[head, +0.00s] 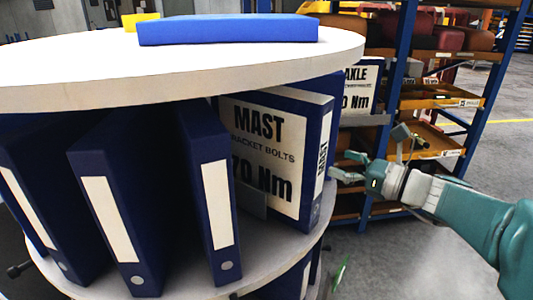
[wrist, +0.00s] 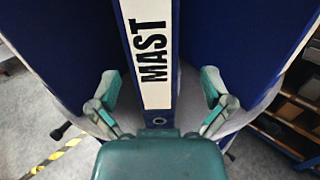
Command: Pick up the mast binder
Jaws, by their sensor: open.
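The mast binder (head: 272,148) is blue with a large white label reading MAST on its side. It stands upright on the lower shelf of a round white carousel (head: 180,262). Its spine, with a white MAST label, also shows in the wrist view (wrist: 154,58), running down the middle. My gripper (head: 347,166) is right beside the binder's spine in the head view. In the wrist view my gripper (wrist: 160,88) is open, with one finger on each side of the spine and a visible gap to it on both sides. The binder's far end is hidden.
Several other blue binders with blank white labels (head: 218,200) stand to the left on the same shelf. A blue binder (head: 228,29) lies flat on the carousel top. An AXLE binder (head: 362,86) stands behind. A blue rack with orange bins (head: 436,96) stands behind my arm.

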